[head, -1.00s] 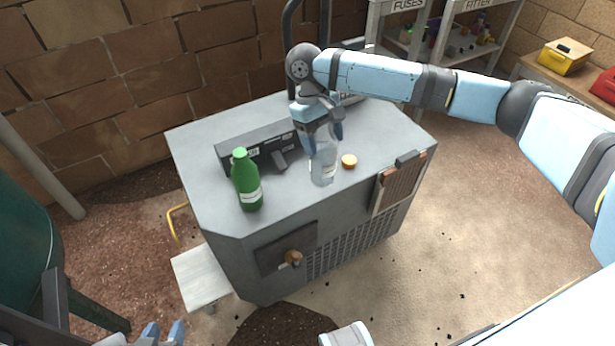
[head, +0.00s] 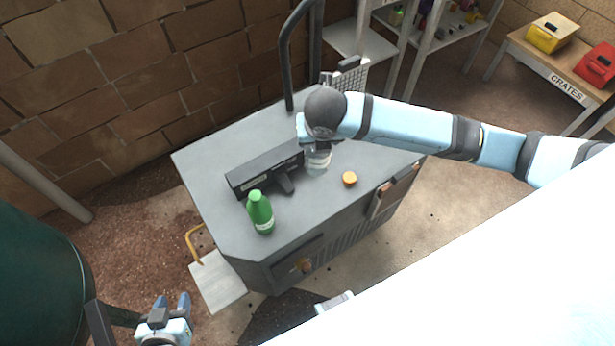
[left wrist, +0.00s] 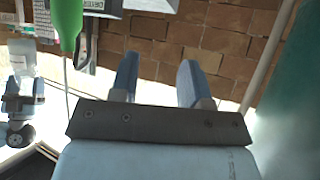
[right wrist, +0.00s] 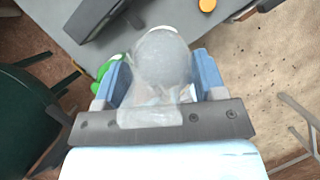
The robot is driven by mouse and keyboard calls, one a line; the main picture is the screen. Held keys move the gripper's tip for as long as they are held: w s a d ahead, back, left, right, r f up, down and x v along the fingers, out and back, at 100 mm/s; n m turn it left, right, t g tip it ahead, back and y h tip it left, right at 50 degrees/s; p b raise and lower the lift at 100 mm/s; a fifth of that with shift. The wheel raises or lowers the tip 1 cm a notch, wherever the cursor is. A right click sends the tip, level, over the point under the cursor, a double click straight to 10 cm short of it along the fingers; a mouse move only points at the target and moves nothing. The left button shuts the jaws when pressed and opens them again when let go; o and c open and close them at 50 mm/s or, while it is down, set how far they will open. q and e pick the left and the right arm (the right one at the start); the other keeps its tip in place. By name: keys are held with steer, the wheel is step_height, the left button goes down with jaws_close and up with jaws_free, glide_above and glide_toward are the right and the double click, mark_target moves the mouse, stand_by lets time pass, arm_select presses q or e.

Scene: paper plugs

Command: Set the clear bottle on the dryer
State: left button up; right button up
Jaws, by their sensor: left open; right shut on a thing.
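The clear bottle (head: 318,161) is in my right gripper (head: 314,147), over the top of the grey cabinet (head: 228,228), which looks like the dryer. In the right wrist view the see-through bottle (right wrist: 160,75) lies between the fingers of the right gripper (right wrist: 160,85). I cannot tell whether its base touches the top. My left gripper (head: 171,305) is open and empty, low in front of the cabinet's left side. Its spread fingers also show in the left wrist view (left wrist: 158,75).
A green bottle (head: 261,213) stands near the cabinet's front left edge. A long black box (head: 262,170) lies behind it, and an orange cap (head: 349,179) lies right of the clear bottle. Shelves (head: 425,40) stand behind.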

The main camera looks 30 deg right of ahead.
steer(key=shift+w+d+r+n+y+p, duration=0.1)
steer(key=shift+r+n+y+p, duration=0.25)
steer(key=shift+r+n, duration=0.5)
steer(key=shift+f, duration=0.3)
arm_select(q)
steer(key=shift+w+a+r, duration=0.15)
steer(key=shift+w+r, duration=0.15)
steer(key=shift+r, duration=0.15)
arm_select(e)
step_height(320, 180, down, 19)
steer(key=shift+f, duration=0.15)
steer(key=o, duration=1.2)
